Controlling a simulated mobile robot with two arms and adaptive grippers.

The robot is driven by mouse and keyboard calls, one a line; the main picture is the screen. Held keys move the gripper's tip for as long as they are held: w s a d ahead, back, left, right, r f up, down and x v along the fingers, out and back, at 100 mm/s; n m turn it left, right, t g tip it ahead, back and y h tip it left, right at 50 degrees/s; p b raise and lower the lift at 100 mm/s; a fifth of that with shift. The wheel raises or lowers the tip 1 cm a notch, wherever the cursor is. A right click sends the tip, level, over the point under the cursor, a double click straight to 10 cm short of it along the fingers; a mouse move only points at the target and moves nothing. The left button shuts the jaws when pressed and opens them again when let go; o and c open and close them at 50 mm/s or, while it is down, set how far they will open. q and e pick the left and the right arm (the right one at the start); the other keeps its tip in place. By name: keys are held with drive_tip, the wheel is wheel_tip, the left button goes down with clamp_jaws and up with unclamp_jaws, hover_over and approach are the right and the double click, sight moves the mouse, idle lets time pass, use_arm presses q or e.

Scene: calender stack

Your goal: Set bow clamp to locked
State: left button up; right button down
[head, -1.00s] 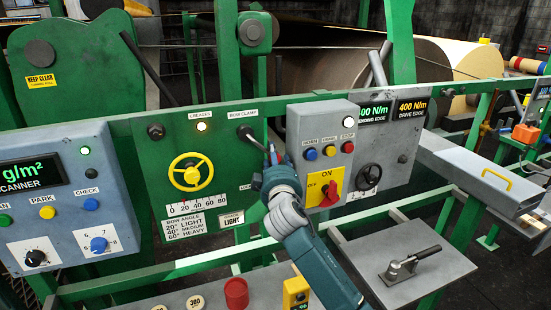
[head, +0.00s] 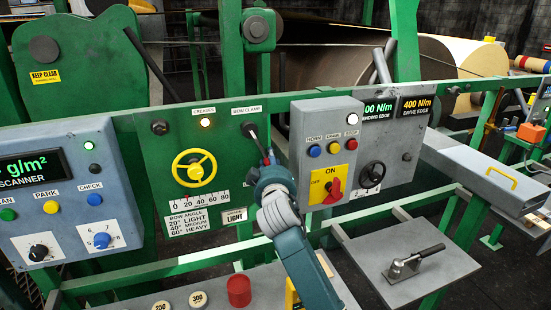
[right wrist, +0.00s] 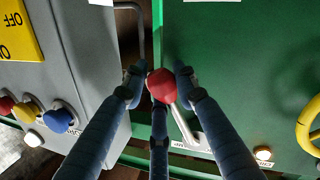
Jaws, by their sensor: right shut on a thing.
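The bow clamp lever (head: 257,141) is a dark and grey rod on the green panel, under the BOW CLAMP label (head: 246,110). It slants down and slightly right from its pivot. Its red knob (right wrist: 161,85) shows clearly in the right wrist view, with the metal rod (right wrist: 183,122) running off from it. My right gripper (head: 267,163) is at the lever's lower end; its blue fingers (right wrist: 160,78) are shut around the knob. The gripper covers part of the panel below the lever. My left gripper is not in view.
A grey box with blue, yellow and red buttons and a red ON/OFF switch (head: 333,188) stands close right of my gripper. A yellow handwheel (head: 194,168) is to the left, below a lit CREASES lamp (head: 207,123). A grey shelf (head: 420,265) with a toggle clamp juts out at lower right.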

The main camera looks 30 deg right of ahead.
drive_tip(key=shift+w+a+f+m+g+y+p, duration=0.2)
drive_tip(key=shift+a+f+m, duration=0.25)
drive_tip(key=shift+a+m, duration=0.4)
drive_tip(key=shift+w+a+f+m+g+y+p, duration=0.15)
drive_tip(key=shift+a+f+m+y+p, duration=0.2)
drive_tip(key=shift+a+m, duration=0.45)
drive_tip(key=shift+w+a+f+m+g+y+p, duration=0.2)
drive_tip(key=shift+a+f+m, duration=0.3)
drive_tip(key=shift+a+m, duration=0.35)
drive_tip(key=shift+a, duration=0.15)
drive_tip(key=c, duration=1.8)
unclamp_jaws()
drive_tip(key=o, duration=0.3)
drive_tip(key=shift+o, duration=0.2)
drive_tip(key=shift+a+r, duration=0.1)
drive_tip(key=shift+r, duration=0.2)
drive_tip(key=shift+r, duration=0.15)
